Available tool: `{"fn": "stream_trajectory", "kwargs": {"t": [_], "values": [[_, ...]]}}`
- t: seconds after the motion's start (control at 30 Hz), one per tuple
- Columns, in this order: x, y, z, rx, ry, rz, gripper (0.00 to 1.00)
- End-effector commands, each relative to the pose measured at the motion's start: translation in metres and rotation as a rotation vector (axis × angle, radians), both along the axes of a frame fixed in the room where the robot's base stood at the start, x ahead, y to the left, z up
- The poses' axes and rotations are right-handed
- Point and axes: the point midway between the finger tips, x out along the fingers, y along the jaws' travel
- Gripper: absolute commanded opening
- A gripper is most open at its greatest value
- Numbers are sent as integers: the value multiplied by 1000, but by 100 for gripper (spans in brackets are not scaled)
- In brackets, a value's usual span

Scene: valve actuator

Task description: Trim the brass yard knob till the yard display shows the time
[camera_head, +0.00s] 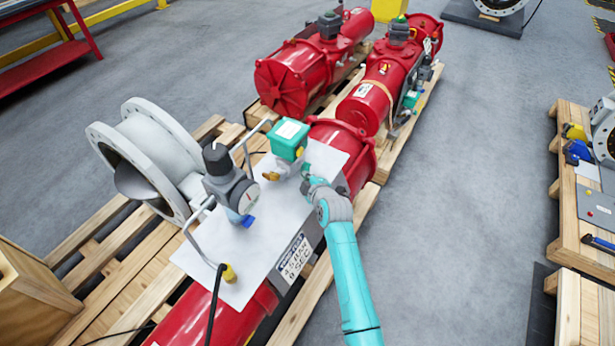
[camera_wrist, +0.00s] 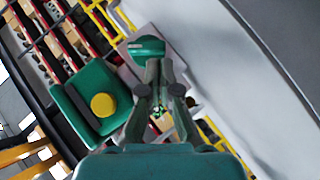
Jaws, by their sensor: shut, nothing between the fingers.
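A green box (camera_head: 288,140) with a pale window on top stands on the white plate of the red actuator; no reading on it is legible. A brass-coloured fitting (camera_head: 271,176) sits low beside it; I cannot tell whether it is the yard knob. In the wrist view, a green box (camera_wrist: 75,120) has a round yellow disc (camera_wrist: 103,105) on its face. My gripper (camera_head: 306,176) is just right of and below the green box. In the wrist view my gripper (camera_wrist: 160,62) is shut and empty, its tips near a rounded green part (camera_wrist: 146,47). Contact is unclear.
A grey regulator with a round gauge (camera_head: 244,196) stands left of the box, with bent grey pipes around it. A label (camera_head: 292,258) reads roughly 4.5 BAR, 9 SEC. Other red actuators (camera_head: 305,70) lie behind. The floor (camera_head: 460,180) to the right is clear.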

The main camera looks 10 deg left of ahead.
Motion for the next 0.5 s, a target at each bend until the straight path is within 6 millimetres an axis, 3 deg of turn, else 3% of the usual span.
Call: {"fn": "stream_trajectory", "kwargs": {"t": [0.5], "values": [[5,-2,-5,-2,-2,0,0]]}}
